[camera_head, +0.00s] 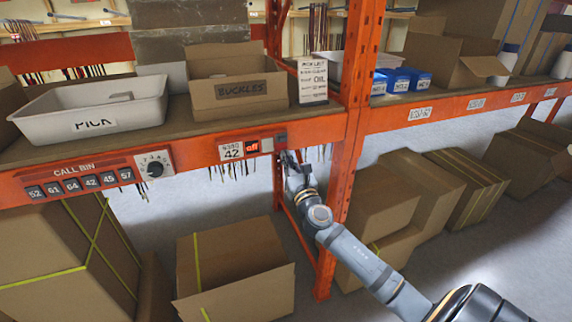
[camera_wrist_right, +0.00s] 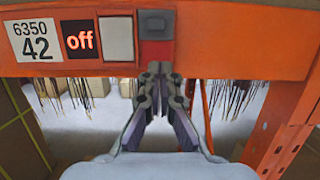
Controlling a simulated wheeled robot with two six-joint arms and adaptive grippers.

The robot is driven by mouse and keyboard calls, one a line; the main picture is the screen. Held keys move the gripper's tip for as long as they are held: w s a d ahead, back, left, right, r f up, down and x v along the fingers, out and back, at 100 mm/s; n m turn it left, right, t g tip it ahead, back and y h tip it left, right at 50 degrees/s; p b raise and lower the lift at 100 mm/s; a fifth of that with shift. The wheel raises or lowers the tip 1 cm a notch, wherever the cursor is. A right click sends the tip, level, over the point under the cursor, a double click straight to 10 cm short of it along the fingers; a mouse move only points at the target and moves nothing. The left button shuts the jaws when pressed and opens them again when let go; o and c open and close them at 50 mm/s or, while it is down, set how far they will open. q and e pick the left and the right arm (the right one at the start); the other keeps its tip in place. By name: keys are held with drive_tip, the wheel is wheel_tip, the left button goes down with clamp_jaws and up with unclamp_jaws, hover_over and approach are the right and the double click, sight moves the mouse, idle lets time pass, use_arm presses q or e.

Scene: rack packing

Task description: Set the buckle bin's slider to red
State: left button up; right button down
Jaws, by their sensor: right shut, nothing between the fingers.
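The buckle bin (camera_head: 238,92) is an open cardboard box labelled BUCKLES on the shelf. On the orange beam below it are a white number label reading 42 (camera_head: 231,151), a lit red display reading "off" (camera_head: 253,146) and a pale blank plate (camera_wrist_right: 117,38). To their right is the slider (camera_wrist_right: 156,25), a grey block at the top of its dark slot, with a dull red patch (camera_wrist_right: 155,48) below it. My right gripper (camera_wrist_right: 160,70) is shut and empty, its fingertips just below the red patch; I cannot tell whether they touch. It also shows below the beam in the head view (camera_head: 289,160). My left gripper is out of view.
A CALL BIN panel with number buttons (camera_head: 79,184) and a dial (camera_head: 154,168) is on the beam's left. A grey PICK tray (camera_head: 95,106) and a white pick list (camera_head: 313,82) stand on the shelf. An orange upright (camera_head: 352,140) is close right of my gripper.

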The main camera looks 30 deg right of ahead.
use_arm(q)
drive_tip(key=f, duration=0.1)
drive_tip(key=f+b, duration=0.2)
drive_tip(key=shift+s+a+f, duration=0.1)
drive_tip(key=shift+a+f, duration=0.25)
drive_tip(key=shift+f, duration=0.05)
use_arm(e)
drive_tip(key=v, duration=1)
drive_tip(key=shift+a+f, duration=0.3)
drive_tip(key=shift+f, duration=0.15)
drive_tip(key=shift+d+f, duration=0.1)
drive_tip(key=shift+d, duration=0.05)
